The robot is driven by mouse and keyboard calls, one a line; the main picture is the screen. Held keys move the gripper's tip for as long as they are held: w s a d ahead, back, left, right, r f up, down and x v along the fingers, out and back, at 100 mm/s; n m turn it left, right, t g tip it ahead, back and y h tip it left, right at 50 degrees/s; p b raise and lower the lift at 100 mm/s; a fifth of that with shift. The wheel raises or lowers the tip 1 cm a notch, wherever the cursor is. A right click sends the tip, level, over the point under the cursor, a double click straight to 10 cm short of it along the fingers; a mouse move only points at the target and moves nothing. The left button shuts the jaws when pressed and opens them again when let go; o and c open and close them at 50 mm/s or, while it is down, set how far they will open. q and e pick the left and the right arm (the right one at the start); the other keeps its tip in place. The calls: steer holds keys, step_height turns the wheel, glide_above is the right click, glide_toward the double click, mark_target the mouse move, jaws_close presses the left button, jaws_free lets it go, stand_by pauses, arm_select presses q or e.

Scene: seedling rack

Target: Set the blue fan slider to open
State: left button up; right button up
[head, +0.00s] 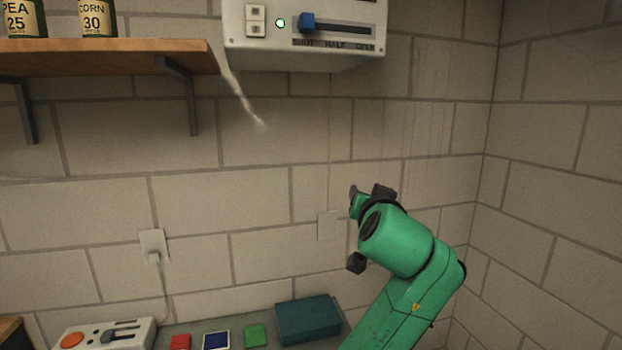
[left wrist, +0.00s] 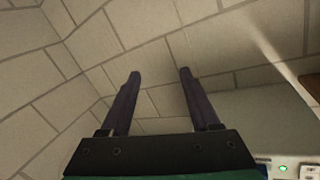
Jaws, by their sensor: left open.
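The blue fan slider knob (head: 307,22) sits at the left end of its dark slot, above the word SHUT. The slot runs right past HALF to OPEN on the white wall panel (head: 262,42). My left gripper (head: 366,194) is below the panel and to the right of the knob, apart from both; its fingers are mostly hidden there by my green wrist. In the left wrist view, the left gripper (left wrist: 160,74) has two dark fingers spread apart with nothing between them. My right gripper is not in view.
A wooden shelf (head: 120,62) with seed tins (head: 97,18) is at the upper left. Below are a control box (head: 100,334), coloured pads and a teal box (head: 308,320). The wall between panel and gripper is clear.

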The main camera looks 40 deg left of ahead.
arm_select(q)
steer(key=s+r+n+y, duration=0.2)
steer(key=s+r+y, duration=0.1)
steer(key=r, duration=0.7)
steer(key=s+r+n+y, duration=0.2)
steer(key=s+r+y, duration=0.15)
steer(key=r, duration=0.55)
steer(key=n+g+y, duration=0.1)
steer(key=n+y, duration=0.2)
steer(key=n, duration=0.1)
glide_toward(309, 21)
steer(key=shift+h, duration=0.35)
steer(key=p+x, duration=0.8)
steer(key=shift+s+r, duration=0.25)
steer(key=shift+r, duration=0.15)
steer(key=shift+w+a+p, duration=0.2)
steer(key=shift+a+p, duration=0.1)
steer(key=shift+w+f, duration=0.1)
steer(key=shift+w, duration=0.1)
jaws_close()
